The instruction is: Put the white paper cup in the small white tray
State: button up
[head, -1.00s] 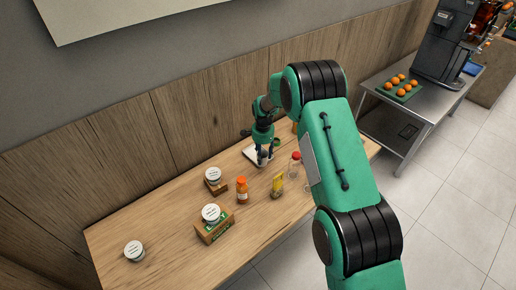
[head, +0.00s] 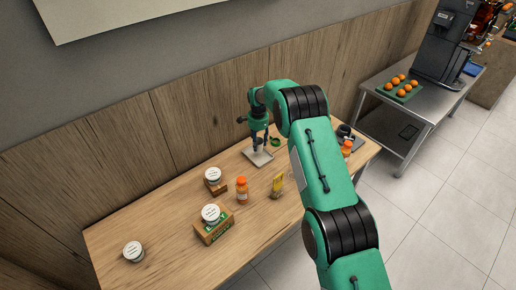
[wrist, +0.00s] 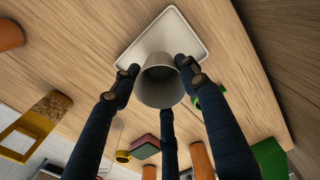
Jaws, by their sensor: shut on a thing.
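The white paper cup (wrist: 160,88) is between the dark fingers of my gripper (wrist: 160,75) in the wrist view, its open mouth towards the camera. My gripper (head: 258,143) is shut on it. The small white tray (wrist: 178,28) lies on the wooden table behind the cup, which overlaps the tray's near edge in that view. In the head view, the tray (head: 264,160) is below my gripper, and its far part is hidden by the fingers. I cannot tell whether the cup touches the tray.
An orange bottle (head: 242,190), a yellow-topped container (head: 277,184) and lidded white tubs, one on a box (head: 213,230), stand nearer the front of the table. A green round item (head: 275,141) is just right of the tray.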

dwell(0.3)
jog(key=shift+f, duration=1.8)
jog(key=shift+f+b, duration=0.2)
jog(key=shift+b, duration=0.1)
jog(key=o, duration=0.7)
jog(key=shift+o, duration=0.2)
jog(key=shift+r, duration=0.1)
notch_tip(320, 180, up, 12)
jog(key=p, duration=0.1)
jog(key=shift+r, duration=0.15)
